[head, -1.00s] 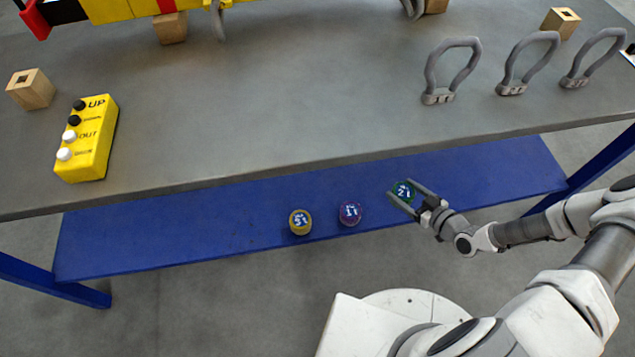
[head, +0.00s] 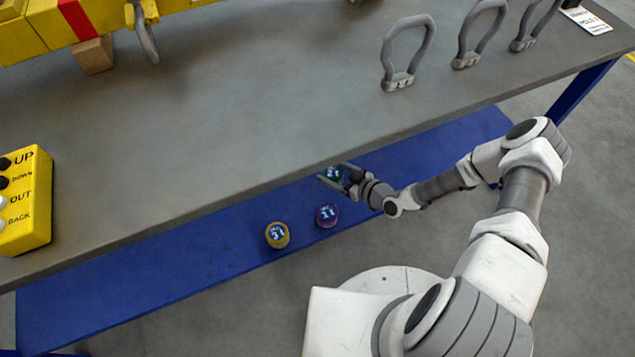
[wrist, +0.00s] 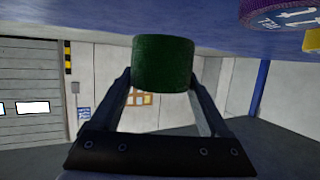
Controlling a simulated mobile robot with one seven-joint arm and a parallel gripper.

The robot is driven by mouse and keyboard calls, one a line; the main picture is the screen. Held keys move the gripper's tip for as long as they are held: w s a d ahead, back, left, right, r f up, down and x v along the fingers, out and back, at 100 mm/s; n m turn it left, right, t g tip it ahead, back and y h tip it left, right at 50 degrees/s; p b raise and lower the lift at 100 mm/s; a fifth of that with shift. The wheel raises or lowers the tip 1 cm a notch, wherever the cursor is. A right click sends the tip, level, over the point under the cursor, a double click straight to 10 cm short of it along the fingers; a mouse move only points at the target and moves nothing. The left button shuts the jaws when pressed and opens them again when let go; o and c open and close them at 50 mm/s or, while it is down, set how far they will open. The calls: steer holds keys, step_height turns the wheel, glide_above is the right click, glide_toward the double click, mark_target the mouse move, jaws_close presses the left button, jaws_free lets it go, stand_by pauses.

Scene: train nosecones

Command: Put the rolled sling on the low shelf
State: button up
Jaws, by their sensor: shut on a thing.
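The green rolled sling (head: 333,173) is between the two fingers of my gripper (head: 336,173), at the front edge of the grey table in the head view. The wrist view shows the green roll (wrist: 162,65) held between the fingers, close to the blue surface of the low shelf (wrist: 60,12). I cannot tell whether it touches the shelf. The blue low shelf (head: 170,262) runs under the table. My gripper is shut on the green roll, which is partly hidden by the fingers in the head view.
A purple roll (head: 326,215) and a yellow roll (head: 277,235) stand on the low shelf, left of and nearer than my gripper. The table (head: 220,120) overhangs the shelf. Grey shackles (head: 408,55) and a yellow control box (head: 25,200) are on top. The shelf's left part is clear.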

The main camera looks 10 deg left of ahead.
steer(key=a, duration=0.1)
steer(key=a+f, duration=0.2)
steer(key=shift+w+a+f+b, duration=0.1)
steer(key=shift+w+a+b, duration=0.2)
steer(key=shift+w+b, duration=0.1)
steer(key=shift+f+b, duration=0.9)
steer(key=shift+f, duration=1.1)
steer(key=shift+f, duration=0.2)
steer(key=o, duration=1.5)
steer(key=shift+c, duration=0.2)
steer(key=shift+r, duration=0.1)
